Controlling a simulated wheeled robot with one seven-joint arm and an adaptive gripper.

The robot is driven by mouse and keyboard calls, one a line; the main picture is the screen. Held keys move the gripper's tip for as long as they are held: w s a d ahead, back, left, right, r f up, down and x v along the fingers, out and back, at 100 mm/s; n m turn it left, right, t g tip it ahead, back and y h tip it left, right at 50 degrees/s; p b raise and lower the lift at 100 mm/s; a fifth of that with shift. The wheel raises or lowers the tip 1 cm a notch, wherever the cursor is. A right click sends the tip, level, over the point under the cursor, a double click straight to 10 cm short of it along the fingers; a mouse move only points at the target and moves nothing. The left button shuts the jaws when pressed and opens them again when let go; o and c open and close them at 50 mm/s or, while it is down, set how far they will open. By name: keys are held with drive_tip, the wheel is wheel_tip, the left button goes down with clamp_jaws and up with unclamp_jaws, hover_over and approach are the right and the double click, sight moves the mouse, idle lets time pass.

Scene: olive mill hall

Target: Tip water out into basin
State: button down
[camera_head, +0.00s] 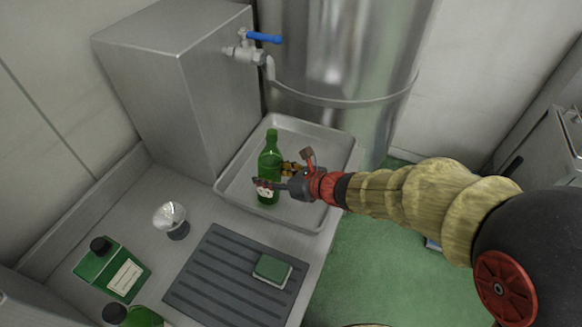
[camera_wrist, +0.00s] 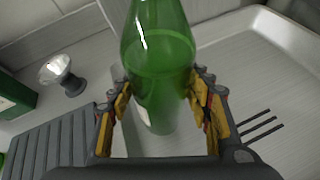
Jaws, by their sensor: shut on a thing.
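A green glass bottle (camera_head: 270,165) stands upright in the head view, over the near left part of the grey basin (camera_head: 228,186). My gripper (camera_head: 277,180) is shut on the bottle's lower body, reaching in from the right. In the wrist view the bottle (camera_wrist: 158,60) is between my two yellow-padded fingers (camera_wrist: 160,105), and a liquid line shows inside it. A pale label is partly hidden by the fingers. I cannot tell whether the bottle's base touches the basin floor. The basin also shows in the wrist view (camera_wrist: 270,62).
A tap with a blue handle (camera_head: 262,37) is on the steel tank (camera_head: 340,50) above the basin. A ribbed dark mat (camera_head: 215,275) holds a green sponge (camera_head: 272,269). A glass-topped object (camera_head: 170,219), a green tin (camera_head: 112,270) and another green bottle (camera_head: 140,317) stand at left.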

drive_tip(key=shift+w+d+r+n+t+b, duration=0.1)
drive_tip(key=shift+w+r+n+t+b, duration=0.4)
drive_tip(key=shift+b, duration=1.05)
drive_tip(key=shift+s+r, duration=0.1)
drive_tip(key=shift+s, duration=0.05)
drive_tip(key=shift+d+r, duration=0.1)
drive_tip(key=shift+r, duration=0.05)
